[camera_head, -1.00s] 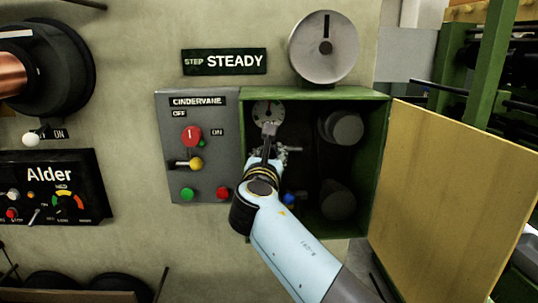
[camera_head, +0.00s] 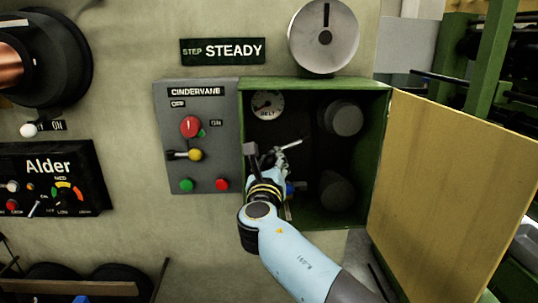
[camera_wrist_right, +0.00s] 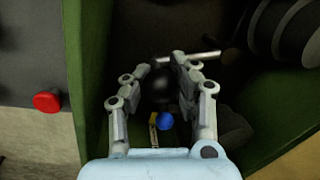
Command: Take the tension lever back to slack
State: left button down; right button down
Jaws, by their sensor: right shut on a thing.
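My right gripper (camera_head: 266,156) reaches into the open green cabinet (camera_head: 312,84), below a round gauge marked BELT (camera_head: 267,104). In the right wrist view, my right gripper (camera_wrist_right: 160,66) is closed around a dark round knob (camera_wrist_right: 160,86), which looks like the tension lever's handle. The lever's shaft and pivot are mostly hidden by the hand. A silver rod (camera_head: 291,144) sticks out just right of the fingers; I cannot tell whether it belongs to the lever. The gauge needle points to the lower left. My left gripper is not in view.
A blue knob (camera_wrist_right: 166,121) sits low beneath the hand. Dark rollers (camera_head: 343,118) fill the cabinet's right side. Its yellowish door (camera_head: 440,180) stands open to the right. The grey CINDERVANE panel (camera_head: 197,140), with a red knob and yellow-tipped lever, is close on the left.

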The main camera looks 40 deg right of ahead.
jog(key=shift+s+d+f+n, duration=0.15)
jog(key=shift+f+n, duration=0.45)
jog(key=shift+s+d+f+n, duration=0.1)
jog(key=shift+s+f+n, duration=0.05)
jog(key=shift+f+n, duration=0.45)
jog(key=c, duration=1.3)
grip_release()
jog(key=shift+o, duration=0.4)
jog(key=shift+a+r, duration=0.1)
jog(key=shift+r, duration=0.15)
jog(key=shift+s, duration=0.1)
jog(key=v, duration=0.7)
jog(key=shift+s+a, duration=0.15)
jog(key=shift+f, duration=0.15)
